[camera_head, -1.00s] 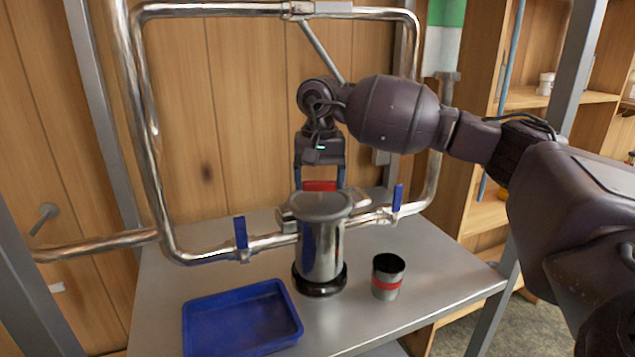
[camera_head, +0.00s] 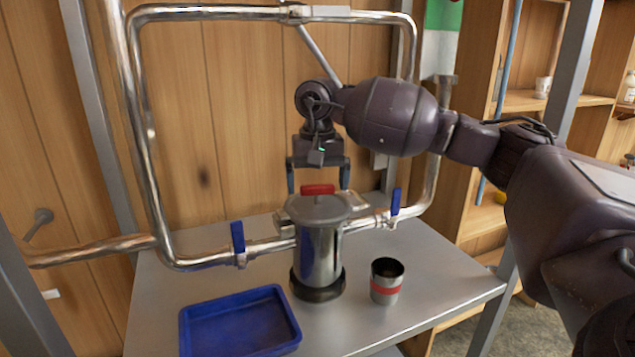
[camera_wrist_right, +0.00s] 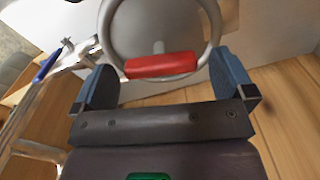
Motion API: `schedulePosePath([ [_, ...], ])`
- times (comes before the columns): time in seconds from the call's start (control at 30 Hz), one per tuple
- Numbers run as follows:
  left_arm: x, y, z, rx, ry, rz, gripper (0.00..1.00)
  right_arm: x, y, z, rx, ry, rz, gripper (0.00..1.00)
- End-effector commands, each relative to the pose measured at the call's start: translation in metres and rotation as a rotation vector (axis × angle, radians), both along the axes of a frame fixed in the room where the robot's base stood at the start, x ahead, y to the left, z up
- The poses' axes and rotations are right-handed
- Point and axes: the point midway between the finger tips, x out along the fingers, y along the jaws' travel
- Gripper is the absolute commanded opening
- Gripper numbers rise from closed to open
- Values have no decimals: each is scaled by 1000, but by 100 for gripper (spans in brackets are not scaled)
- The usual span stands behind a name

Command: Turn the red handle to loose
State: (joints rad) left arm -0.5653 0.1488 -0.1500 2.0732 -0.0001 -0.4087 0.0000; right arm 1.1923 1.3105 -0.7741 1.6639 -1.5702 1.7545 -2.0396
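The red handle (camera_head: 318,189) lies across the top of the metal cylinder's lid (camera_head: 322,208), toward its back edge. In the right wrist view the red handle (camera_wrist_right: 161,65) lies crosswise between the two fingers, with clear space at both ends. My right gripper (camera_head: 318,186) points down just above and around the handle, its blue fingers spread wide, open and holding nothing. It also shows open in the right wrist view (camera_wrist_right: 165,85). My left gripper is in no view.
Pipes with two blue valve levers (camera_head: 238,237) (camera_head: 395,201) flank the cylinder. A blue tray (camera_head: 240,322) and a metal cup with a red band (camera_head: 386,281) stand on the metal table (camera_head: 440,277). A wooden wall is close behind; shelves stand at right.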

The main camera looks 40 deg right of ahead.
Motion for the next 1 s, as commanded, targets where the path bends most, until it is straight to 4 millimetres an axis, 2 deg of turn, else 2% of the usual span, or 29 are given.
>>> schedulePosePath([
  [0.2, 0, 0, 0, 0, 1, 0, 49, 0, 0, -1, 0, 4, 0, 100],
  [0.33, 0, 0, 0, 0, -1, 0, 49, 0, 0, 8, 0, 2, 1, 100],
  [0.8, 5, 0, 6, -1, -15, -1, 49, 0, 1, 87, 1, 0, 1, 100],
  [1.0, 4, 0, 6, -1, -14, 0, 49, 0, 0, 104, 0, 1, 0, 100],
])
